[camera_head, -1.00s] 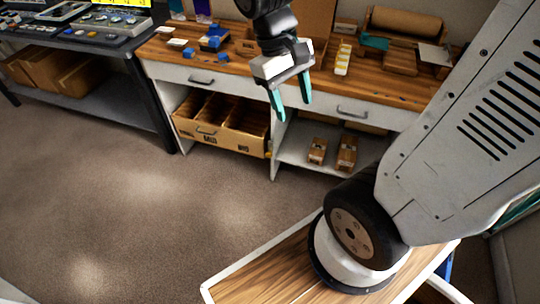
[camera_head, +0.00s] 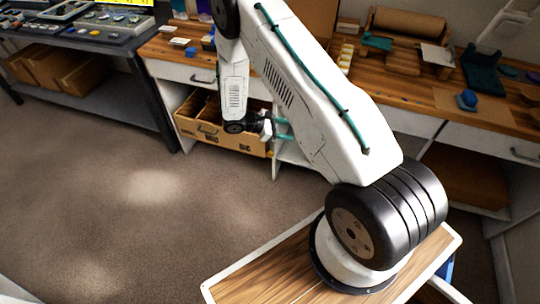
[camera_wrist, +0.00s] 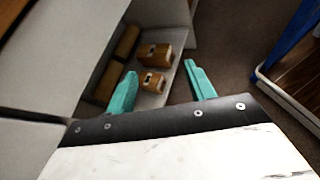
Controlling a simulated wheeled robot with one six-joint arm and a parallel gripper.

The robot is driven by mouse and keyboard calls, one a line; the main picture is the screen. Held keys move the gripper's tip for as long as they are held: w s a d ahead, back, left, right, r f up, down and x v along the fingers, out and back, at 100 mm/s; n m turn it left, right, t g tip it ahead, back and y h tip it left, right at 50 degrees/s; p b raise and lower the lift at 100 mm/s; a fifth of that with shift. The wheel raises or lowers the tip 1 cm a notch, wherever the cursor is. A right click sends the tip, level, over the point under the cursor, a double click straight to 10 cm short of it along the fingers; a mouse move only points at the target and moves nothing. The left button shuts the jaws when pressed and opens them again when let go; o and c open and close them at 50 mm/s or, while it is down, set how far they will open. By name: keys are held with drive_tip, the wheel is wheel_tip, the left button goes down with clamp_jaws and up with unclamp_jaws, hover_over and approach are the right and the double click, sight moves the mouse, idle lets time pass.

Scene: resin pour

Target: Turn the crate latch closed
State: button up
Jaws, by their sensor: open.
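The brown crate (camera_head: 228,140) sits on the lower left shelf of the workbench, with dividers inside and a handle slot in front. A small yellowish spot (camera_head: 268,154) at its right end may be the latch; it is too small to tell how it is turned. My gripper (camera_head: 283,130) is in front of the crate's right end, its teal fingers pointing right. In the wrist view my gripper (camera_wrist: 162,84) is open, with nothing between the fingers. Neither crate nor latch can be made out there. My arm hides part of the crate's top.
Small brown boxes (camera_wrist: 153,55) stand on the white shelf (camera_wrist: 148,100) beyond my fingers. A blue-framed edge (camera_wrist: 285,45) shows at the wrist view's right. The bench top (camera_head: 395,85) holds tools and a paper roll (camera_head: 405,22). The floor (camera_head: 120,200) is clear.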

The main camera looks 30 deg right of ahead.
wheel_tip(320, 180, down, 25)
drive_tip(key=w+d+n+t+h, duration=0.1)
drive_tip(key=w+n+t, duration=0.2)
drive_tip(key=n+t, duration=0.5)
drive_tip(key=n+t+y, duration=0.2)
drive_tip(key=n+t, duration=0.3)
drive_tip(key=n, duration=0.1)
approach(271, 155)
drive_tip(key=x, duration=1)
drive_tip(key=shift+w+f, duration=0.15)
drive_tip(key=shift+w, duration=0.25)
clamp_jaws()
drive_tip(key=shift+s+d, duration=0.1)
drive_tip(key=shift+d, duration=0.1)
